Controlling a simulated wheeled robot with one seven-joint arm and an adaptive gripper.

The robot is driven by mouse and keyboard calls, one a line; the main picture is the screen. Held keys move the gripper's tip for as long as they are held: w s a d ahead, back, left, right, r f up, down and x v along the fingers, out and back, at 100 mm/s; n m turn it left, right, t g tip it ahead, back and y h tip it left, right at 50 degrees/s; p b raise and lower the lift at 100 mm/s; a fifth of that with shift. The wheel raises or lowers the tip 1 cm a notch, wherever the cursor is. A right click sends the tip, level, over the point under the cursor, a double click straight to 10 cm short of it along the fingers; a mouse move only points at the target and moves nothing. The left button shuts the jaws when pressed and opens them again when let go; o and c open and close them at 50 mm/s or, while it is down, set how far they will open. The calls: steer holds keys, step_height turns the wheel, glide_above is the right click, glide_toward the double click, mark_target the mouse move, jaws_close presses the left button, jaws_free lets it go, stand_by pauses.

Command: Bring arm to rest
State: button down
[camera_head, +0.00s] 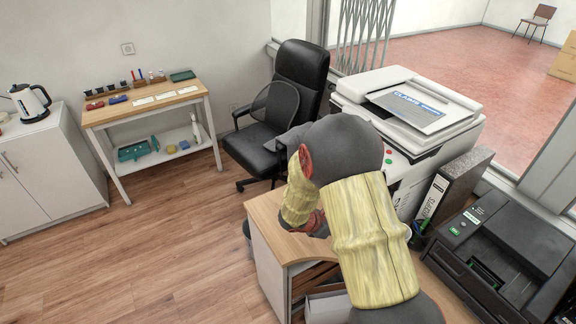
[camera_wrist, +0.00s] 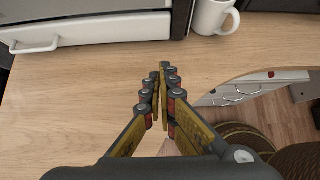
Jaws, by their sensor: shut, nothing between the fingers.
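My gripper (camera_wrist: 163,85) is shut and empty in the wrist view. Its fingertips meet above the wooden counter top (camera_wrist: 85,95), and I cannot tell how high above it they are. In the head view my arm, with yellow sleeves, reaches over the counter (camera_head: 265,215) in front of the printer.
A white mug (camera_wrist: 213,15) stands beyond the fingertips in the wrist view. A white printer (camera_head: 410,110), a binder (camera_head: 450,190) and a black machine (camera_head: 500,255) crowd the right. A black chair (camera_head: 285,110) stands behind the counter. The floor at left is open.

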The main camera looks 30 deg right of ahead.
steer(key=s+a+r+m+g+y, duration=0.1)
steer(key=s+a+r+m+g, duration=0.15)
steer(key=s+m, duration=0.25)
steer(key=s+a+r+m+g+y, duration=0.1)
steer(key=s+a+r+m+y, duration=0.1)
steer(key=s+a+m, duration=0.3)
steer(key=s+a+r+m+t+y, duration=0.3)
steer(key=a+r, duration=0.6)
steer(key=r, duration=0.4)
steer(key=s+a+r+m+t+y, duration=0.3)
steer(key=a+r, duration=0.6)
steer(key=r, duration=0.4)
steer(key=s+m+t, duration=0.1)
steer(key=m+t, duration=0.1)
steer(key=shift+s+m, duration=0.4)
steer(key=shift+a+t, duration=0.15)
steer(key=shift+t, duration=0.1)
